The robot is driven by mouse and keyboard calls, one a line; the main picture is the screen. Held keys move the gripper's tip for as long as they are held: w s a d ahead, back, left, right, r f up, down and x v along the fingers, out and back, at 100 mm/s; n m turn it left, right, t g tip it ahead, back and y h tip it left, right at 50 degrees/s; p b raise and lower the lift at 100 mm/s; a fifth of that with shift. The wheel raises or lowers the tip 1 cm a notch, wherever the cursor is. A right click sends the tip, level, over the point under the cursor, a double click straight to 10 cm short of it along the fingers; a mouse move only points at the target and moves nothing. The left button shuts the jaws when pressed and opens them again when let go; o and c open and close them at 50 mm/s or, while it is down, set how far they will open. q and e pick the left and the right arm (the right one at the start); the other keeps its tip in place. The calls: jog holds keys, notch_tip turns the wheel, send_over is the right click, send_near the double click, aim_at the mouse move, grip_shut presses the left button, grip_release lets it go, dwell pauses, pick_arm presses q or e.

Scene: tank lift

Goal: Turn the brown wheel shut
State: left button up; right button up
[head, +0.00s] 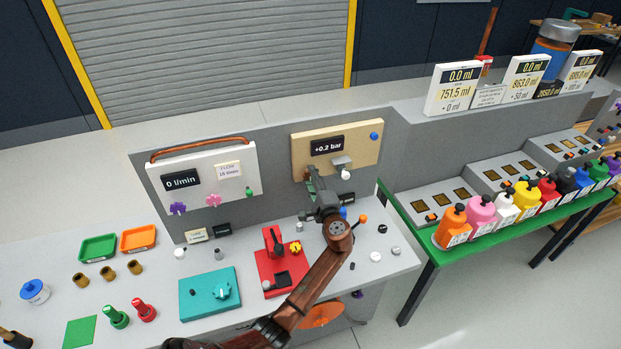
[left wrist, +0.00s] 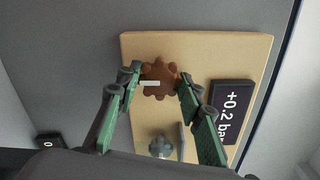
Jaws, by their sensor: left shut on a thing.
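The brown wheel (left wrist: 160,77) has a lobed rim and a pale mark on its left part. It is on the tan panel (left wrist: 140,45) in the left wrist view. My left gripper (left wrist: 160,80) has its two green fingers on either side of the wheel, shut on its rim. In the head view my left gripper (head: 311,182) reaches the lower left of the tan panel (head: 365,150), and the wheel is hidden behind it. A black display (left wrist: 232,110) on the panel reads +0.2 bar; it also shows in the head view (head: 327,146). My right gripper is not in view.
A grey knob (left wrist: 160,147) is on the panel near the wheel. A white panel (head: 205,170) with purple and pink knobs stands to the left. A red stand (head: 280,270) and a teal box (head: 210,293) sit on the bench below my left arm.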

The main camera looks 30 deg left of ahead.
pick_arm(q)
jog(key=o, duration=1.2)
jog(key=shift+c, duration=0.2)
jog(key=v, duration=1.2)
